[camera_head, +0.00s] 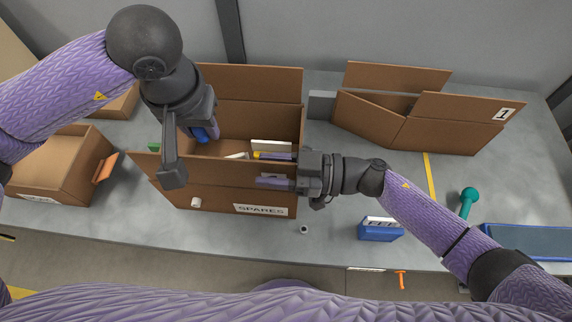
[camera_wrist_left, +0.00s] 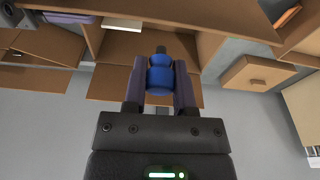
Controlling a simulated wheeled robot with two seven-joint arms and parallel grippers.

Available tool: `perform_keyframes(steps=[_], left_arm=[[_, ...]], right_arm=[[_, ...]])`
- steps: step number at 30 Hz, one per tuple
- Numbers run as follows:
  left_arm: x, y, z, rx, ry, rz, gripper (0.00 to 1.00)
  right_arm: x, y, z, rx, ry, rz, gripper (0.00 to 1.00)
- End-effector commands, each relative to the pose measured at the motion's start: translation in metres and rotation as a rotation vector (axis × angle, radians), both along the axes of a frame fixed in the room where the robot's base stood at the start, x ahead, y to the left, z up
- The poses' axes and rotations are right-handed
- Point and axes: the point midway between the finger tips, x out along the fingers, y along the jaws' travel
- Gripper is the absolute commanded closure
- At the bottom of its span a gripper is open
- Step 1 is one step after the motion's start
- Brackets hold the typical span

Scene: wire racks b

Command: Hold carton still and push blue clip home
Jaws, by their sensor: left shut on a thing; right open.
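The open brown carton (camera_head: 225,184), labelled SPARES, stands at the centre of the table in the head view. My left gripper (camera_head: 198,130) reaches down into its left part from above and is shut on a blue piece, apparently the blue clip (camera_head: 201,135). In the left wrist view the clip (camera_wrist_left: 160,75) shows as a rounded blue body with a dark tip between both fingers. My right gripper (camera_head: 273,168) is open at the carton's front right, one finger outside the front wall and one inside, with the wall between them. Contact with the wall cannot be told.
White and yellow items (camera_head: 268,147) lie inside the carton. Another open carton (camera_head: 440,134), marked 1, stands at the back right, and one more (camera_head: 55,160) at the left. A blue box (camera_head: 380,231), a teal tool (camera_head: 468,200) and a small round part (camera_head: 304,229) lie at the front right.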

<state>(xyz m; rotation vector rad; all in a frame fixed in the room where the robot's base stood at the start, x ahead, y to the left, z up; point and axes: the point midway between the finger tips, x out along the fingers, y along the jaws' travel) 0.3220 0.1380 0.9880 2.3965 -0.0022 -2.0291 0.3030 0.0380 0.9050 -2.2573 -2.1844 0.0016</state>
Motion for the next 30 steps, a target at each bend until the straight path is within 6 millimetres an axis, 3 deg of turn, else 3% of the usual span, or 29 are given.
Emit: perform_keyframes(steps=[3, 4, 10, 11, 30], left_arm=[[0.0000, 0.0000, 0.0002, 0.000, 0.000, 0.000, 1.00], [0.0000, 0.0000, 0.0002, 0.000, 0.000, 0.000, 1.00], [0.0000, 0.0000, 0.0002, 0.000, 0.000, 0.000, 1.00], [0.0000, 0.0000, 0.0002, 0.000, 0.000, 0.000, 1.00], [0.0000, 0.0000, 0.0001, 0.000, 0.000, 0.000, 1.00]], right_arm=[[0.0001, -0.0003, 0.0001, 0.000, 0.000, 0.000, 0.51], [0.0001, -0.0004, 0.0001, 0.000, 0.000, 0.000, 0.56], [0.0001, -0.0006, 0.0001, 0.000, 0.000, 0.000, 0.98], [0.0001, -0.0006, 0.0001, 0.000, 0.000, 0.000, 1.00], [0.0002, -0.0008, 0.0000, 0.000, 0.000, 0.000, 1.00]])
